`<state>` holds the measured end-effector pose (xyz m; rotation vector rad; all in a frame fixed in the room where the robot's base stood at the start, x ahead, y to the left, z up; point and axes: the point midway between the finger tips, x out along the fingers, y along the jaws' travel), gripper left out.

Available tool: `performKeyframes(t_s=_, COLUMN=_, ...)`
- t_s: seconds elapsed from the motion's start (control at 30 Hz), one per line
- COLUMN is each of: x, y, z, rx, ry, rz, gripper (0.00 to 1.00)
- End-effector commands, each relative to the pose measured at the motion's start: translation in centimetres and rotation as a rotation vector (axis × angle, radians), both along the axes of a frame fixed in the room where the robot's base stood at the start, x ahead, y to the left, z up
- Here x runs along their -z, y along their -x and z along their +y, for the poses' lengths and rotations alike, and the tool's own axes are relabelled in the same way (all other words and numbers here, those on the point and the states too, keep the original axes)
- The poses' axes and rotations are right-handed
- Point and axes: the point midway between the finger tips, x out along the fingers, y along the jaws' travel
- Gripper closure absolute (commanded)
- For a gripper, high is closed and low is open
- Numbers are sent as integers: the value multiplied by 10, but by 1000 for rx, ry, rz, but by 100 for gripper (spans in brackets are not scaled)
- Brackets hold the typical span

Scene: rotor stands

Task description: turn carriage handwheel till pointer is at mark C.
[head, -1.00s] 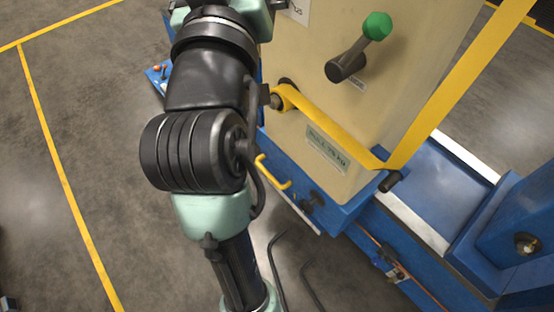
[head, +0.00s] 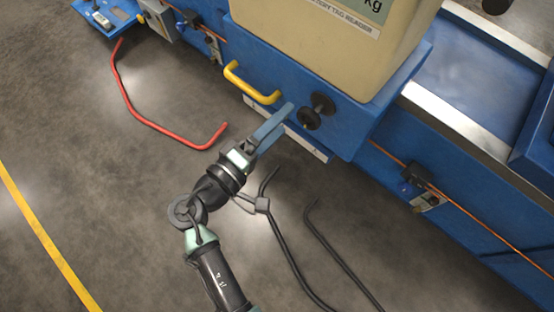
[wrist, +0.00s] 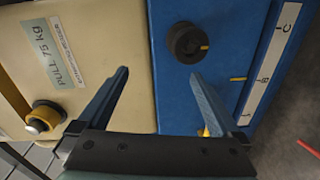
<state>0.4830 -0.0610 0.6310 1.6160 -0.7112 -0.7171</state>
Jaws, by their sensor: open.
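The carriage handwheel (head: 323,103), a small black wheel with a black knob, sits on the front of the blue carriage (head: 365,125). In the wrist view the black wheel (wrist: 186,42) shows a yellow line on its face. A white scale (wrist: 270,62) with marks B and C runs along the carriage edge. A yellow pointer line (wrist: 238,79) lies beside it, roughly level with B and away from C. My gripper (head: 285,115) is open and empty, just left of the wheel; in the wrist view its fingertips (wrist: 159,73) are apart, short of the wheel.
A yellow handle (head: 250,85) sits left of the wheel. A cream block (head: 330,45) stands on the carriage. A red bent bar (head: 150,122) and black bent bars (head: 335,250) are low by my arm. A blue rail bed (head: 470,180) runs right. Open floor lies left.

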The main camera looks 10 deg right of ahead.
Motion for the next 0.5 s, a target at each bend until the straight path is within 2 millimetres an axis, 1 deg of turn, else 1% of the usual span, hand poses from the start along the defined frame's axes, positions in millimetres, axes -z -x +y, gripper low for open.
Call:
performKeyframes(t_s=0.03, x=30, y=8, z=2, rx=3, ry=41, rz=24, gripper=0)
performKeyframes(t_s=0.1, x=44, y=16, z=4, rx=7, ry=84, rz=43, gripper=0)
performKeyframes(t_s=0.17, x=52, y=21, z=5, rx=10, ry=113, rz=55, gripper=0)
performKeyframes(t_s=0.23, x=57, y=25, z=5, rx=12, ry=133, rz=62, gripper=0)
performKeyframes(t_s=0.33, x=58, y=25, z=4, rx=13, ry=146, rz=67, gripper=0)
performKeyframes(t_s=0.5, x=57, y=17, z=-6, rx=14, ry=146, rz=66, gripper=0)
